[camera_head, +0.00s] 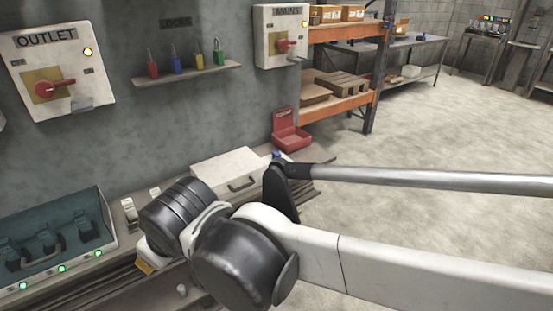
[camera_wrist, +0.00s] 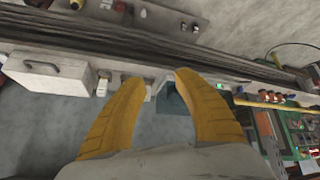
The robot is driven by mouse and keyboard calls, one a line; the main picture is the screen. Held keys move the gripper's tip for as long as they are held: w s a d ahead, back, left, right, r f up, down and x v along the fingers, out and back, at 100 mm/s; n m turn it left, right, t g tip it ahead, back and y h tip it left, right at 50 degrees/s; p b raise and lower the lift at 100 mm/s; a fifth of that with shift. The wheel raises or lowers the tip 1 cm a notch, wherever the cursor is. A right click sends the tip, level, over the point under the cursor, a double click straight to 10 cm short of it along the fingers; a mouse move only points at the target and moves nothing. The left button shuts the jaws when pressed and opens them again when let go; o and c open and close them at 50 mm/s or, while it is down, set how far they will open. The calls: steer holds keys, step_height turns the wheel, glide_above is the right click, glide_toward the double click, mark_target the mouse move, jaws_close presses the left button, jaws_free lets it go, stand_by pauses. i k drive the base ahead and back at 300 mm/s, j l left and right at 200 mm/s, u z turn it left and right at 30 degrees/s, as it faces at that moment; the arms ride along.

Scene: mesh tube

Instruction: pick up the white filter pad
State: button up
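I cannot pick out the white filter pad for certain in either view. A small whitish object (camera_head: 182,289) lies low in the head view, below my arm, too small to identify. Small pale items (camera_head: 128,208) stand on the bench left of my wrist. In the wrist view, a pale item (camera_wrist: 102,88) shows beside the left finger. My gripper (camera_wrist: 162,77) is open, with two yellow fingers apart and nothing seen held between them. In the head view only a yellow bit of my gripper (camera_head: 145,267) shows; my arm hides the rest.
A white case with a handle (camera_head: 222,172) and an open red box (camera_head: 290,132) are along the wall. A teal-topped charger-like unit (camera_head: 60,238) with green lights sits at left. Orange shelving (camera_head: 340,106) stands behind. The floor (camera_head: 440,130) at right is clear.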

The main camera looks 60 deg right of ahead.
mark_target(267, 159)
steer(key=i+l+z, duration=0.1)
steer(key=z, duration=0.3)
steer(key=i+l+z, duration=0.1)
steer(key=z, duration=0.35)
steer(key=i+l+z, duration=0.1)
steer(key=z, duration=0.3)
steer(key=i+z, duration=0.2)
steer(key=z, duration=0.2)
